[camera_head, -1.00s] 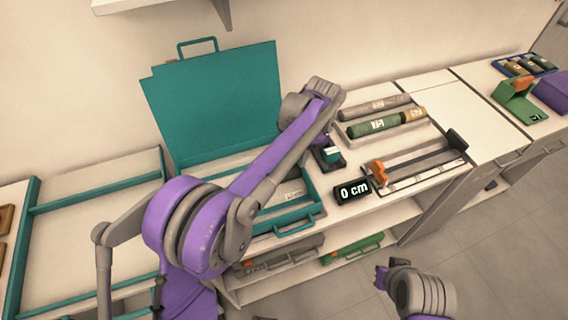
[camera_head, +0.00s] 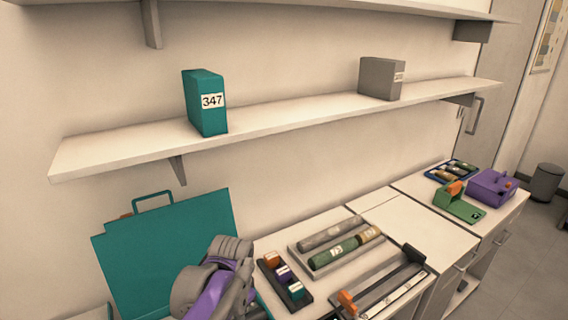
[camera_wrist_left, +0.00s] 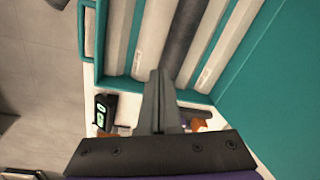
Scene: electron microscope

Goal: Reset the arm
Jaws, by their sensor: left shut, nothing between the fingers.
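My left arm (camera_head: 215,282), purple and grey, stands folded at the bottom left of the head view, in front of the open teal case (camera_head: 140,258). Its fingers are not clear there. In the left wrist view my left gripper (camera_wrist_left: 158,80) is shut and empty, its fingers pointing over the teal case (camera_wrist_left: 284,85), whose tray holds long grey and dark rods (camera_wrist_left: 184,40). I cannot tell the gap between fingertips and tray. My right gripper is in neither view.
On the counter stand a small block rack (camera_head: 286,285), a tray with cylinders (camera_head: 340,247), a measuring rail with an orange slider (camera_head: 347,302), a green device (camera_head: 458,203) and a purple box (camera_head: 492,187). A shelf (camera_head: 280,122) holds a teal box (camera_head: 205,102) and a grey box (camera_head: 381,78).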

